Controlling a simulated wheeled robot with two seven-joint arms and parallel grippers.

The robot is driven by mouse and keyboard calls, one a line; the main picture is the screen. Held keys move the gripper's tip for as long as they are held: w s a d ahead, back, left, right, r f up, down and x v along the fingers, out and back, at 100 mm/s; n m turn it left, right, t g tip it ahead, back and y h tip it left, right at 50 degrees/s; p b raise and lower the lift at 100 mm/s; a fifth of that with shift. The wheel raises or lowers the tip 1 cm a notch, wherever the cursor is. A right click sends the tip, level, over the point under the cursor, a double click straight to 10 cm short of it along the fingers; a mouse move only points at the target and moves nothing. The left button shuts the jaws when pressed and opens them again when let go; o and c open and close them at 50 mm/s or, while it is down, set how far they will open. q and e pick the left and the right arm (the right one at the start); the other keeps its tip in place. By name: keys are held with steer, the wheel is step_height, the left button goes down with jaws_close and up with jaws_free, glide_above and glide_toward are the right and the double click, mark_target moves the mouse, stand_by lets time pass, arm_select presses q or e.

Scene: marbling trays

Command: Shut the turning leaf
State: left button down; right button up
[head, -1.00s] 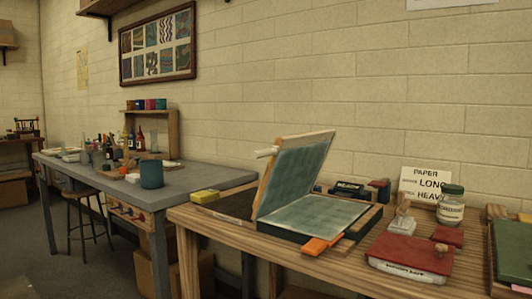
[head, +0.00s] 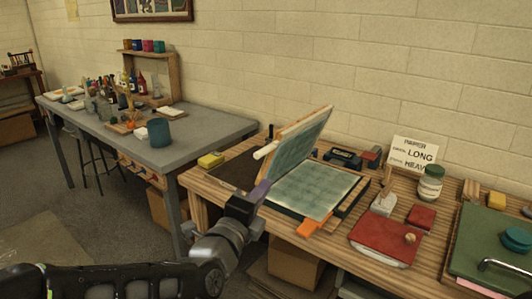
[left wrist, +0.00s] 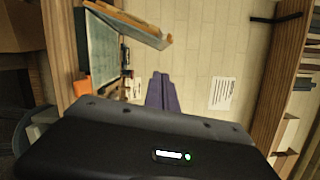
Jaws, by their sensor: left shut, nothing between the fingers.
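The turning leaf (head: 296,150) stands raised and tilted, hinged at the left side of a low tray-like base (head: 346,205). Its inner face is grey-green with a pale wooden edge, and a white peg (head: 265,151) sticks out at its upper left. A matching green panel (head: 312,190) lies in the base. My left gripper (head: 261,190), with purple fingers, is shut and empty. In the head view it overlaps the leaf's lower front corner; I cannot tell whether it touches. My right gripper is not in view.
An orange piece (head: 314,228) sits at the base's front edge. A yellow block (head: 210,160) lies to the left. A red pad (head: 382,240), a jar (head: 430,184) and a paper sign (head: 412,153) stand right. A grey table (head: 200,140) is behind left.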

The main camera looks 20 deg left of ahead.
arm_select(q)
steer(key=shift+w+f, duration=0.1)
steer(key=w+a+r+p, duration=0.1)
steer(key=w+a, duration=0.1)
steer(key=w, duration=0.9)
steer(key=shift+p, duration=0.4)
steer(key=shift+w+a+r, duration=0.1)
steer(key=shift+a, duration=0.1)
